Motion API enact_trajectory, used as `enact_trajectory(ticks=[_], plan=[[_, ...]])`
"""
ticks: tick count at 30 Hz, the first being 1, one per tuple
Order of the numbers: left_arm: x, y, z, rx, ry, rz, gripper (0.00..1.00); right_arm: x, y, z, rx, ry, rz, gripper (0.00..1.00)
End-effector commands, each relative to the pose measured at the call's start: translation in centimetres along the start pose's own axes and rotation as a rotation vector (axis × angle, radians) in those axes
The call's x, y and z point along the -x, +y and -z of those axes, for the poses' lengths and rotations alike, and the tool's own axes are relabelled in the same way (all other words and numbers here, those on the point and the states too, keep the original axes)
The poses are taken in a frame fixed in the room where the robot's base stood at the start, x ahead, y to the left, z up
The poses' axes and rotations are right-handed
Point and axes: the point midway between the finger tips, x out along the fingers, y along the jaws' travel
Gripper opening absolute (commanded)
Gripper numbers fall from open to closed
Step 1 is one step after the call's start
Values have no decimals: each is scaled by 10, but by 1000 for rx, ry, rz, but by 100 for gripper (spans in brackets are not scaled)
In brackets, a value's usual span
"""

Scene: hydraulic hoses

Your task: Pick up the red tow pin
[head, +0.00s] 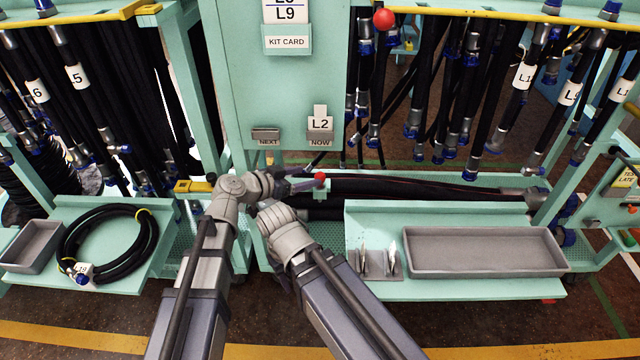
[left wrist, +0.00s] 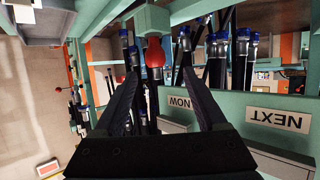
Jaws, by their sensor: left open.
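The red tow pin (head: 320,177) shows a small round red top at the middle of the cart, just beyond my left gripper (head: 301,185). In the left wrist view, which is upside down, the red pin (left wrist: 155,58) is at a pale green block (left wrist: 153,20). There it appears between the two dark fingers of my left gripper (left wrist: 158,78), near their tips. The fingers are apart, with nothing gripped. I cannot tell how deep the pin reaches between them. The pin's lower part is hidden in the head view.
A green post with a NOW card holder (head: 320,138) stands behind the pin. Black hoses (head: 420,188) lie to its right. A grey tray (head: 485,268) is at right, a coiled hose (head: 105,240) at left. A red ball (head: 383,18) is higher up.

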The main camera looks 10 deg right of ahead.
Motion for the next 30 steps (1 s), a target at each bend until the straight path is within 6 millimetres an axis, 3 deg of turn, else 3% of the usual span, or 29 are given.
enact_trajectory(ticks=[2, 10, 19, 27, 30], plan=[[-10, 0, -2, 0, -1, -2, 74, -5, 0, 0, 0, 0, 0, 50], [-20, 2, -3, 0, -2, -1, 74, -10, -1, 1, 0, 0, 0, 50], [-61, 5, -5, 1, -1, -2, 74, -27, -2, 2, 0, 0, 0, 50], [-62, 6, -4, 1, -2, -1, 73, -26, -2, 2, 0, 0, 0, 50], [-62, 6, -4, 1, -2, -1, 61, -26, -2, 2, 0, 0, 0, 50]])
